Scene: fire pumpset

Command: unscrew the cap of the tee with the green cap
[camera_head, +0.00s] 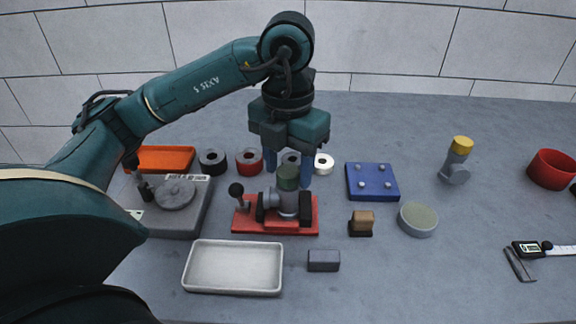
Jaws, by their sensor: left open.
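The tee with the green cap stands upright in a red-based vise (240,222). Its grey body (288,203) sits between the dark vise jaws, and its green cap (288,178) is on top. My left gripper (280,175) points down from above, open, with its blue fingers apart on either side of the cap's upper area. Whether a finger touches the cap I cannot tell. My right gripper is not in view.
A white tray (233,243) and a grey block (323,261) lie in front of the vise. A yellow-capped tee (456,170) stands farther right.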

